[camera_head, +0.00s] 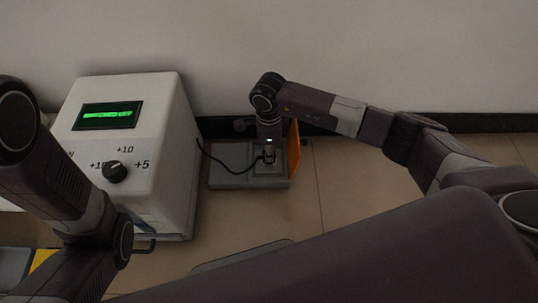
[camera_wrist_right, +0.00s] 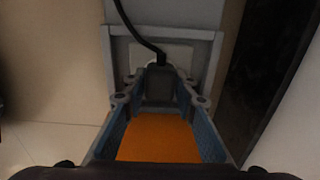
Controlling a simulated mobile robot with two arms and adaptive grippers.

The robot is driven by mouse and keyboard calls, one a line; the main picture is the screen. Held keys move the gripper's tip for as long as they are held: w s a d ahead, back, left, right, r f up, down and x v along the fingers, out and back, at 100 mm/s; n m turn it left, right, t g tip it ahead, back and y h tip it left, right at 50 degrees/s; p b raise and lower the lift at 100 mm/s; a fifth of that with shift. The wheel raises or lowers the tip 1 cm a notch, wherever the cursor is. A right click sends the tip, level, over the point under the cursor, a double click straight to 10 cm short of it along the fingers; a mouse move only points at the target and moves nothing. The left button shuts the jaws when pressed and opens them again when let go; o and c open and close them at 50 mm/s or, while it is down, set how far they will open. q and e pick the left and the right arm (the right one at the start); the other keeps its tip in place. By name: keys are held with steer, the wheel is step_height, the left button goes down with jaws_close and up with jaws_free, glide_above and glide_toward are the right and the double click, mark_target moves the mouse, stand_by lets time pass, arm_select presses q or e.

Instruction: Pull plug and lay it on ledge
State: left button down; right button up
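The dark plug (camera_wrist_right: 160,84), with a black cord leaving its top, stands at a pale plate in the right wrist view. In the head view, it is at the grey fixture (camera_head: 222,180) on the floor, partly hidden by my arm. My right gripper (camera_wrist_right: 160,98) is open, with its blue-lined fingers on either side of the plug and a small gap visible at each side. The right gripper also shows over the fixture in the head view (camera_head: 268,156). I cannot clearly identify the ledge. My left arm is at the left; its gripper is out of view.
A white box (camera_head: 172,130) with a green display and a black knob stands left of the fixture. The cord (camera_head: 212,158) runs from it to the plug. An upright orange panel (camera_head: 295,150) is at the fixture's right. A wall is behind; floor to the right is clear.

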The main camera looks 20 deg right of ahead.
jaws_close()
steer(key=shift+r, duration=0.1)
steer(key=shift+r+p, duration=2.35)
steer(key=shift+r, duration=0.5)
steer(key=shift+p, duration=0.3)
